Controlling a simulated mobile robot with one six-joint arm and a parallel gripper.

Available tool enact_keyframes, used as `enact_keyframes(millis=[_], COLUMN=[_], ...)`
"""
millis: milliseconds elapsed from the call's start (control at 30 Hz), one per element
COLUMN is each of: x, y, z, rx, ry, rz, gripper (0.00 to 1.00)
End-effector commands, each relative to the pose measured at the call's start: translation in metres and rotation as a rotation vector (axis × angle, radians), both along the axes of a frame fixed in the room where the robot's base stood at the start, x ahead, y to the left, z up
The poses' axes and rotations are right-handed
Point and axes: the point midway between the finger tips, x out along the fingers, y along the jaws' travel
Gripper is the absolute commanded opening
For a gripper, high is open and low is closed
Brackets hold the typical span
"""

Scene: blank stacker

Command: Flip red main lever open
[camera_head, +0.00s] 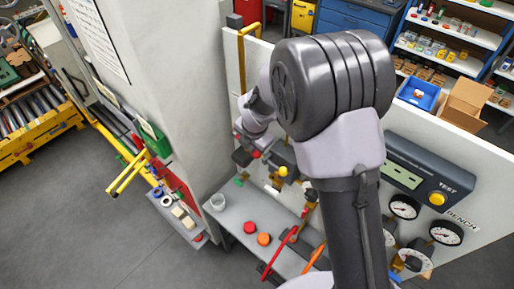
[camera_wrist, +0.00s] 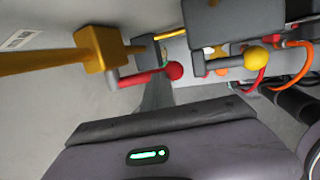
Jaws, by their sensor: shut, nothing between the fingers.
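The red main lever (camera_wrist: 148,76) shows in the wrist view, with a red ball on its end and an orange-yellow block at its root. It lies roughly level in that picture, pointing right. Its red ball (camera_head: 256,154) seems to show in the head view, close to my gripper (camera_head: 242,156). In the wrist view my gripper (camera_wrist: 156,92) is a narrow dark shape, shut and empty. The lever crosses this shape in the picture; I cannot tell whether they touch. Much of the lever is hidden in the head view.
A yellow-knobbed lever (camera_wrist: 257,57) sits right of the red ball. Red and orange cables curve beyond it. A yellow pipe (camera_wrist: 40,62) runs left.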

Motion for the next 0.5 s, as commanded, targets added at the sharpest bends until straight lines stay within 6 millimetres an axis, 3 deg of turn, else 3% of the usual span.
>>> enact_keyframes(millis=[500], x=[0.003], y=[0.010], z=[-0.041], rx=[-0.003], ry=[0.003], rz=[0.000], gripper=[0.00])
